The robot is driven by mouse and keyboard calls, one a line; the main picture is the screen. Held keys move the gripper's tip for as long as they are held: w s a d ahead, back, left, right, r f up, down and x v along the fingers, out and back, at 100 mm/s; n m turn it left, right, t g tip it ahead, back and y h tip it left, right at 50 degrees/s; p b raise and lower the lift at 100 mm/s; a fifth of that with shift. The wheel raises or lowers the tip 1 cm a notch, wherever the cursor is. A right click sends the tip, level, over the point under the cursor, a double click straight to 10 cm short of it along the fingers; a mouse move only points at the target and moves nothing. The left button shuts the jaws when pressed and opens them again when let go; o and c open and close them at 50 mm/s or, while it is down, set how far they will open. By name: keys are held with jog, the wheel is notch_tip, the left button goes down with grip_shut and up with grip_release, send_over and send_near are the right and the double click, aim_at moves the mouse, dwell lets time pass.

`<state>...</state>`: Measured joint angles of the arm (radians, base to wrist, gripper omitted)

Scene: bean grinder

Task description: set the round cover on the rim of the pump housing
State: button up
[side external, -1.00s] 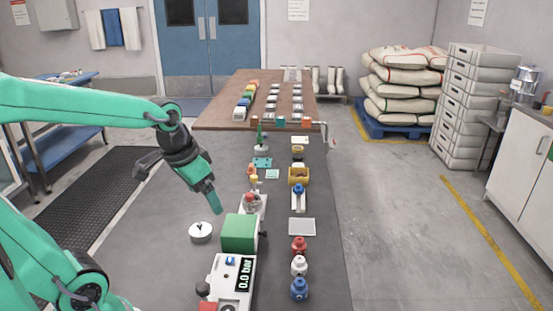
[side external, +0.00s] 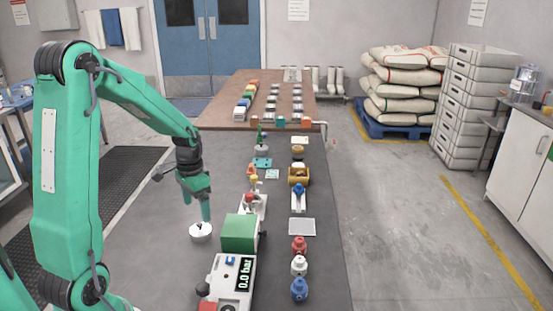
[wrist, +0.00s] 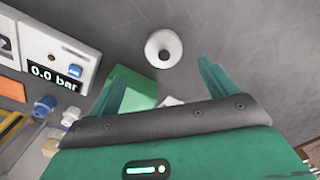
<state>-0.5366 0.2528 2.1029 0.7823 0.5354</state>
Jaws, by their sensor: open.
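The round cover (side external: 201,233) is a white disc with a small dark-topped centre, lying flat on the grey table left of the green block (side external: 239,233). My gripper (side external: 206,217) points down just above the cover in the side view. In the wrist view my gripper (wrist: 160,75) is open, and the cover (wrist: 164,49) shows beyond the fingertips, between their lines, with nothing held. I cannot tell for sure which part is the pump housing; a whitish fixture with a red top (side external: 251,203) stands behind the green block.
A gauge box reading 0.0 bar (side external: 233,281) stands at the front. Red, white and blue knobbed pieces (side external: 299,265) line the right side, near a pale flat plate (side external: 302,227). Small parts crowd the table farther back. The table left of the cover is clear.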

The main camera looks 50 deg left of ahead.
aim_at(200, 224)
jog(key=shift+a+f, duration=0.1)
jog(key=shift+f, duration=0.1)
jog(key=shift+f, duration=1.2)
jog(key=shift+f, duration=0.1)
jog(key=shift+w+a+f, duration=0.1)
jog(key=shift+f, duration=1.15)
jog(key=shift+w+a+f, duration=0.1)
jog(key=shift+f, duration=1.15)
jog(key=c, duration=1.2)
jog(key=shift+o, duration=0.2)
jog(key=shift+r, duration=0.2)
